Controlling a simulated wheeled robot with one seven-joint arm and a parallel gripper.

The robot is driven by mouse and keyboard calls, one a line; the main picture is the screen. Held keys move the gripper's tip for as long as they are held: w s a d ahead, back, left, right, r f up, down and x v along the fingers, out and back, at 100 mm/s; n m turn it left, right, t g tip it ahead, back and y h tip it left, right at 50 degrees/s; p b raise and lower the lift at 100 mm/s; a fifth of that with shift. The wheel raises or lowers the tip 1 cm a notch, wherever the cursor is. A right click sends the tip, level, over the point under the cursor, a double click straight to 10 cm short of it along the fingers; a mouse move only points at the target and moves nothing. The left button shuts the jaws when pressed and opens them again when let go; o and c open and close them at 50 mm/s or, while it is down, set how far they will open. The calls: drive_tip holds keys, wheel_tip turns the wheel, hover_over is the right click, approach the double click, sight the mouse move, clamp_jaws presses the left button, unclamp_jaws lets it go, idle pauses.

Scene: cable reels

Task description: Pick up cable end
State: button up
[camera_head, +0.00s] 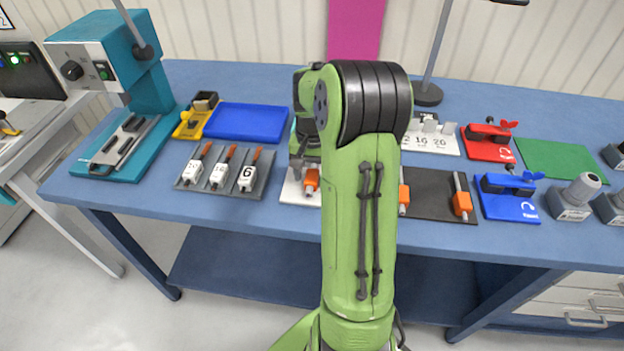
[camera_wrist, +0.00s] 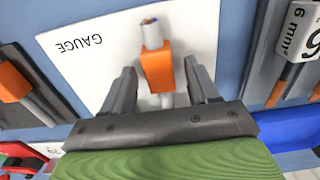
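A cable end with an orange block (camera_wrist: 158,72) and a grey tip (camera_wrist: 151,36) lies on a white plate marked GAUGE (camera_wrist: 85,50) in the wrist view. In the head view its orange block (camera_head: 312,180) shows beside my arm, at the front of the white plate (camera_head: 291,192). My gripper (camera_wrist: 160,67) is open, with one finger on each side of the orange block and a visible gap on both sides. I cannot tell how far above the plate the fingertips are. My arm hides part of the plate and most of the gripper in the head view.
A dark tray (camera_head: 432,214) holds more orange cable ends to the right. A grey tray (camera_head: 222,187) with numbered tools and a blue tray (camera_head: 240,123) lie left. Red (camera_head: 487,150) and blue (camera_head: 510,208) clamp fixtures stand right.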

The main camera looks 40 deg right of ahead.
clamp_jaws()
